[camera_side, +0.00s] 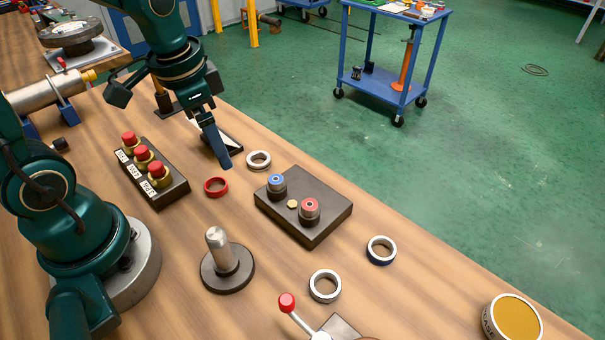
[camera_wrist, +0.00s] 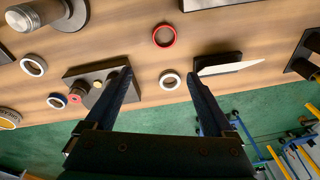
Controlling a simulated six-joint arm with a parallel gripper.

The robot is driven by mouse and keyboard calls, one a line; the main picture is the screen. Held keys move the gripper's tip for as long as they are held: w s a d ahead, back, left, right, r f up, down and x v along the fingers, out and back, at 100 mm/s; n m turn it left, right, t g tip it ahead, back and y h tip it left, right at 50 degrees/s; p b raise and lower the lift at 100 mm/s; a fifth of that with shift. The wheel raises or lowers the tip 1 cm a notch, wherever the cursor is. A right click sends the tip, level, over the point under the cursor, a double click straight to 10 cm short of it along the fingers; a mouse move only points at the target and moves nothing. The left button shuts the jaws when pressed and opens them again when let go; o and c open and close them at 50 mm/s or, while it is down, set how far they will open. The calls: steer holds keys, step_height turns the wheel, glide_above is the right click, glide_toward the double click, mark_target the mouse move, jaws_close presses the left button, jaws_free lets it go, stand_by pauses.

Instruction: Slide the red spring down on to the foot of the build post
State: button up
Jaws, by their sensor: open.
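The build post (camera_side: 217,245) is a bare metal rod standing upright on a dark round base; it also shows at the top left of the wrist view (camera_wrist: 24,17). A red ring (camera_side: 216,187) lies flat on the table behind the post; it also shows in the wrist view (camera_wrist: 164,36). I cannot make out coils on it, so I cannot tell if it is the spring. My gripper (camera_side: 224,161) points down above the table, behind the red ring. In the wrist view its fingers (camera_wrist: 160,76) are wide apart and empty, with a white ring (camera_wrist: 170,80) showing between their tips.
A dark block (camera_side: 325,219) carries a blue-topped and a red-topped bushing. Two more rings, silver (camera_side: 325,286) and dark blue (camera_side: 381,250), lie near it. A box of red buttons (camera_side: 160,185) stands left, a red-knobbed lever (camera_side: 287,302) in front. A white-topped wedge (camera_wrist: 228,68) lies beside the gripper.

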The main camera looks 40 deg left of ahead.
steer(key=n+g, duration=0.1)
steer(key=g, duration=0.1)
glide_above(217, 189)
step_height(217, 189, down, 4)
steer(key=shift+d+f, duration=0.1)
steer(key=shift+f, duration=2.45)
jaws_close()
